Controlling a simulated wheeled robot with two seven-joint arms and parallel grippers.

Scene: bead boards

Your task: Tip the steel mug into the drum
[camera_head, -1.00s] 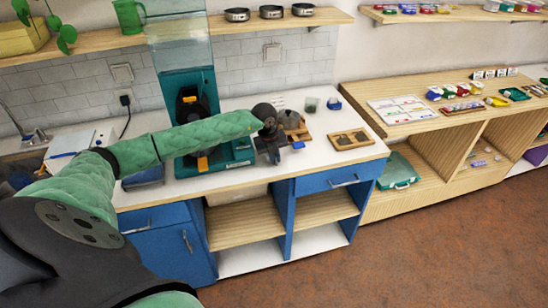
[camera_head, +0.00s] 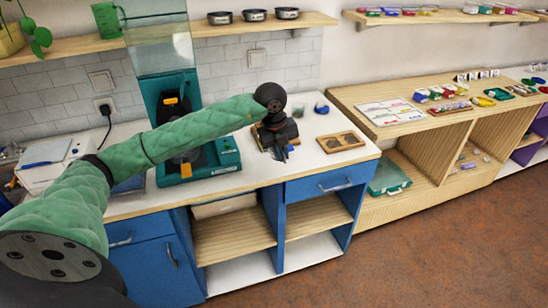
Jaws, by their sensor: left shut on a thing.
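My left arm reaches across the counter from the left. Its dark gripper (camera_head: 281,148) points down over the counter, beside the wooden stand and to the right of the teal machine (camera_head: 190,125). The gripper is shut on a small grey piece at its tips, which I take to be the steel mug; the hand hides most of it, and its tilt cannot be told. I cannot pick out the drum with certainty. My right gripper is not in view.
A wooden tray (camera_head: 320,143) lies right of the gripper. A small clear cup (camera_head: 298,109) and a blue item (camera_head: 321,107) stand behind. A shelf (camera_head: 225,30) with several dark tins runs above.

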